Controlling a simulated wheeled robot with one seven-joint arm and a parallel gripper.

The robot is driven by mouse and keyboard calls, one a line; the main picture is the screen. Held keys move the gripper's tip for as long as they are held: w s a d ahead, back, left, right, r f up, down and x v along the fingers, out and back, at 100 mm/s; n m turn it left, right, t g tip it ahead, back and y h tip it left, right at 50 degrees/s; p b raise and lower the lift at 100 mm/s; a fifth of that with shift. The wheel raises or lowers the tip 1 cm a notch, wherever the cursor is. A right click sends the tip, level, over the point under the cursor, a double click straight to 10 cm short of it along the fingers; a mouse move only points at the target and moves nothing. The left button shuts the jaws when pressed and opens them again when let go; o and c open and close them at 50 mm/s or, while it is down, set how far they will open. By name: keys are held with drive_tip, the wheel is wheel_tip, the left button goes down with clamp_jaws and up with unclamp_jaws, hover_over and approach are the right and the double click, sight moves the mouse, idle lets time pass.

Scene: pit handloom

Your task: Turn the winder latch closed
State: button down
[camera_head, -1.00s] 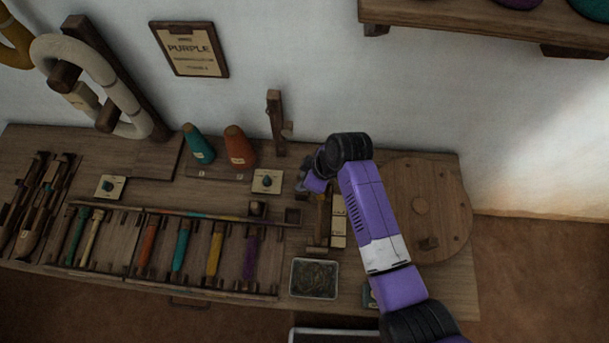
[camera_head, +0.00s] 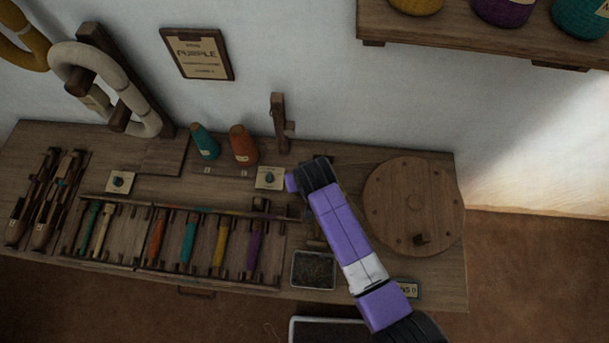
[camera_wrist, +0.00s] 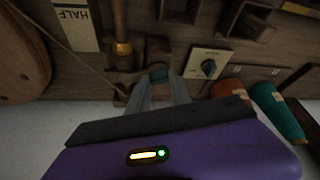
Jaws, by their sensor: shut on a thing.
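The bobbin winder shows in the wrist view as a wooden spindle with a brass collar (camera_wrist: 122,48), beside the fingers. My gripper (camera_wrist: 163,84) points down at the bench with its two grey fingers close together. They are shut on a small dull teal piece (camera_wrist: 158,74) next to the spindle's mount. It appears to be the winder latch, but it is mostly hidden, so I cannot tell its angle. In the head view my purple wrist covers the fingers and most of the winder.
The round wooden wheel (camera_head: 413,205) with a crank peg lies right of my arm. A card with a teal knob (camera_head: 270,177), an orange cone (camera_head: 243,145) and a teal cone (camera_head: 205,142) stand close on the left. A wooden post (camera_head: 278,122) rises behind. A dark tray (camera_head: 314,270) sits in front.

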drive_tip(key=shift+a+m+h, duration=0.1)
drive_tip(key=shift+m+h, duration=0.6)
drive_tip(key=shift+m, duration=1.1)
drive_tip(key=c, duration=1.2)
unclamp_jaws()
drive_tip(key=shift+o, duration=0.2)
drive_tip(key=v, duration=0.7)
drive_tip(key=shift+s+r, duration=0.2)
drive_tip(key=shift+r, duration=0.15)
